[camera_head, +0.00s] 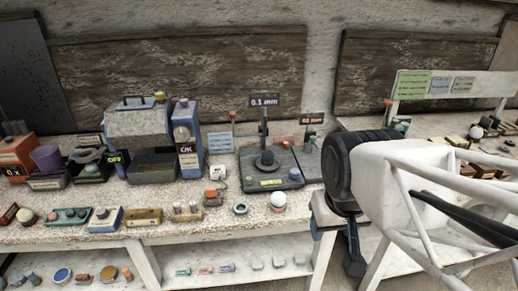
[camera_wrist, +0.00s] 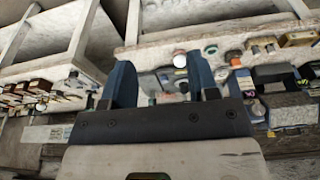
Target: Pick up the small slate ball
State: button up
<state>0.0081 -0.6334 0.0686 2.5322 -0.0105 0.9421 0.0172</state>
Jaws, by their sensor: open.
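My gripper (camera_head: 336,246) is in front of the workbench (camera_head: 190,229), right of its middle, with its jaws apart. In the wrist view my gripper (camera_wrist: 161,78) shows two blue fingers with no object held between them. A small dark grey ball (camera_head: 101,212) sits on a blue and white block at the front left of the bench, far to the left of my gripper. It looks like the slate ball, but it is too small to be sure. I cannot make it out in the wrist view.
A pale ball (camera_head: 278,200) sits near the bench's front edge, left of my gripper; it also shows in the wrist view (camera_wrist: 179,60). A green ring (camera_head: 241,209) lies beside it. A dark gauge stand (camera_head: 270,168) is behind. A lower shelf (camera_head: 225,257) holds small items.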

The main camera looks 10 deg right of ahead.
dwell(0.3)
jog(key=o, duration=0.5)
jog(key=shift+o, duration=0.2)
